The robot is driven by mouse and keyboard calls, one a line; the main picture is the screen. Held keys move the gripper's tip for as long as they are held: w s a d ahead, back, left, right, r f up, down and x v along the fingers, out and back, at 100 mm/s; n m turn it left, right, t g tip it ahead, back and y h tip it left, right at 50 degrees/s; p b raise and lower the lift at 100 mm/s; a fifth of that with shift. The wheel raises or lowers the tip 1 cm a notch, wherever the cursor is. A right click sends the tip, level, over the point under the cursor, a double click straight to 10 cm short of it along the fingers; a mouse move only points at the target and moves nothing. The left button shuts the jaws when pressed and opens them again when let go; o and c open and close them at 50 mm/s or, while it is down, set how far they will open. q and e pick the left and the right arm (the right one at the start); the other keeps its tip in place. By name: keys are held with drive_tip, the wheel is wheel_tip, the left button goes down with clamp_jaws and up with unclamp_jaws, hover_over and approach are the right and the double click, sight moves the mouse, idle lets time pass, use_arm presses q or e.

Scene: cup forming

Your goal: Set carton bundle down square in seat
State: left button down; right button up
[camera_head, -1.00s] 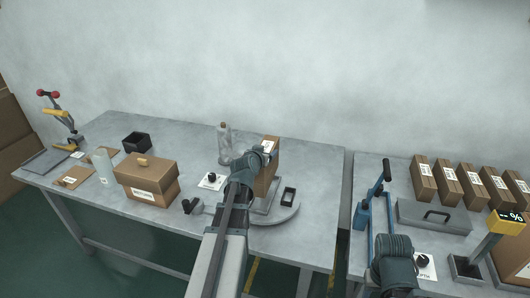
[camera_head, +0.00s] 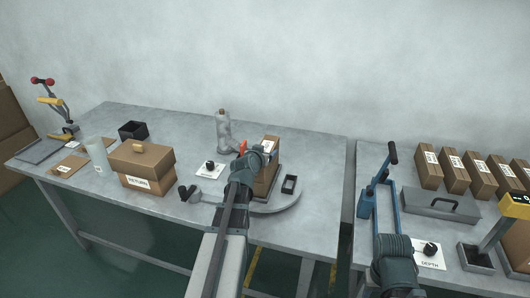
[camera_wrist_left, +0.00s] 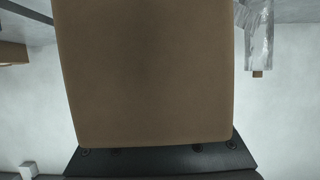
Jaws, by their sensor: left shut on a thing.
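The carton bundle (camera_head: 266,178) is a tall brown block with a white label, upright over the seat (camera_head: 262,201), a grey plate on a rounded base on the left table. My left gripper (camera_head: 262,150) is shut on its upper part. In the left wrist view the bundle's plain brown face (camera_wrist_left: 148,75) fills the middle, above my dark gripper body. My arm hides much of the seat, and I cannot tell whether the bundle touches it. My right arm's dark end shows at the lower right, its fingers not clear.
A clear bottle-like roll (camera_head: 223,130) stands behind left, and a lidded brown box (camera_head: 146,168) farther left. A blue lever tool (camera_head: 389,190) and several cartons (camera_head: 453,172) are on the right table.

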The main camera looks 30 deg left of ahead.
use_arm(q)
drive_tip(key=shift+f+b, duration=0.3)
drive_tip(key=shift+f, duration=0.15)
use_arm(e)
drive_tip(key=shift+f, duration=0.45)
use_arm(q)
unclamp_jaws()
drive_tip(key=shift+s+d, duration=0.1)
drive_tip(key=shift+s, duration=0.05)
use_arm(e)
drive_tip(key=shift+r, duration=0.1)
